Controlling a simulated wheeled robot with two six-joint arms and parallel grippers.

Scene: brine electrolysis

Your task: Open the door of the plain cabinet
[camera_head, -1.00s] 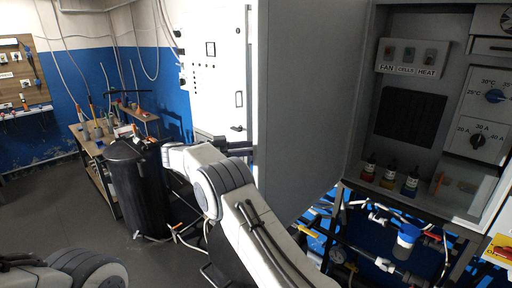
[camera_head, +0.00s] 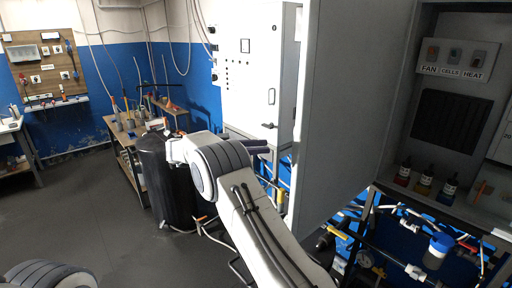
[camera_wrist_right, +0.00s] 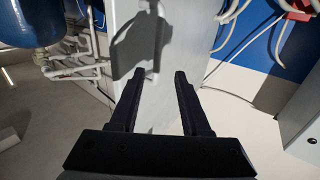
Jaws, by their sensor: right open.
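The grey plain cabinet (camera_head: 455,30) stands at the right in the head view, its inside showing. Its large grey door (camera_head: 355,100) stands open, swung out to the left. My right gripper (camera_head: 262,147) is just left of the door's free edge, its dark fingers pointing right with a gap to the edge. In the right wrist view the two fingers (camera_wrist_right: 160,76) are apart with nothing held. A pale upright panel (camera_wrist_right: 152,40) bearing a shadow lies beyond them; I cannot tell whether it is the door. My left gripper is out of view; only part of my left arm shows.
A white cabinet (camera_head: 255,75) stands behind my right gripper. A black bin (camera_head: 165,185) and a workbench (camera_head: 128,160) stand to the left. Pipes (camera_head: 400,250) run below the grey cabinet. The floor (camera_head: 80,200) at left is clear.

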